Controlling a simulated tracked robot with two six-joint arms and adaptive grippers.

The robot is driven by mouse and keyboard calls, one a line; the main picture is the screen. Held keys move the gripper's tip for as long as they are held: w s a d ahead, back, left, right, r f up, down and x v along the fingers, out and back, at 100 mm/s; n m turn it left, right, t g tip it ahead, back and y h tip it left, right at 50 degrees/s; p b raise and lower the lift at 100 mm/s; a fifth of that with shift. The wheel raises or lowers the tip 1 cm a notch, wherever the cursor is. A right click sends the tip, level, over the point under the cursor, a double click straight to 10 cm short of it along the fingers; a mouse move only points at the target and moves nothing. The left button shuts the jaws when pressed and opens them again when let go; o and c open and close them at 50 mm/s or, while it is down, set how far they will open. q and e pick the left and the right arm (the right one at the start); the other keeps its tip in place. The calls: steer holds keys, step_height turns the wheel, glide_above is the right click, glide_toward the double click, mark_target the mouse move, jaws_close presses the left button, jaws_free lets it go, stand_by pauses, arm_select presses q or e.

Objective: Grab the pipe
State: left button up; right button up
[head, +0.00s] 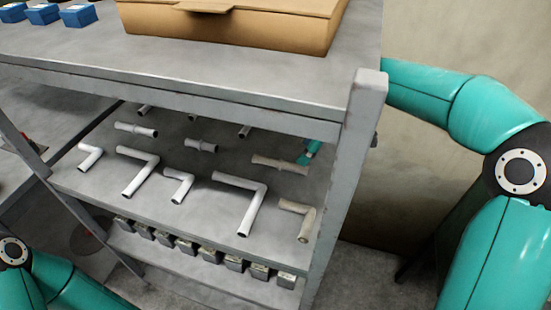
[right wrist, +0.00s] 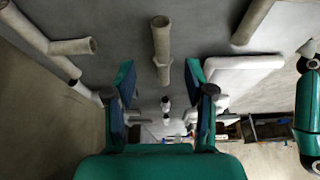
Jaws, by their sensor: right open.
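Several grey and white pipes lie on the middle shelf in the head view. A straight beige pipe (head: 279,164) lies at the right, close to my right gripper (head: 308,153), which is partly hidden behind the rack's post. In the right wrist view, my right gripper (right wrist: 160,75) is open. A straight pipe (right wrist: 162,42) lies ahead, with its near end between the two fingertips and a gap on both sides. My left gripper is out of view; only part of my left arm shows at bottom left.
A bent white pipe (head: 242,200) and a beige elbow pipe (head: 299,219) lie nearby on the shelf. The rack's post (head: 345,150) stands beside my right arm. A cardboard box (head: 240,28) sits on top. Small dark boxes (head: 185,247) line the lower shelf.

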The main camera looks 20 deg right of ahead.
mark_target(291, 164)
steer(key=x, duration=0.3)
steer(key=a+x, duration=0.1)
steer(key=x, duration=0.3)
steer(key=shift+w+r, duration=0.2)
jaws_close()
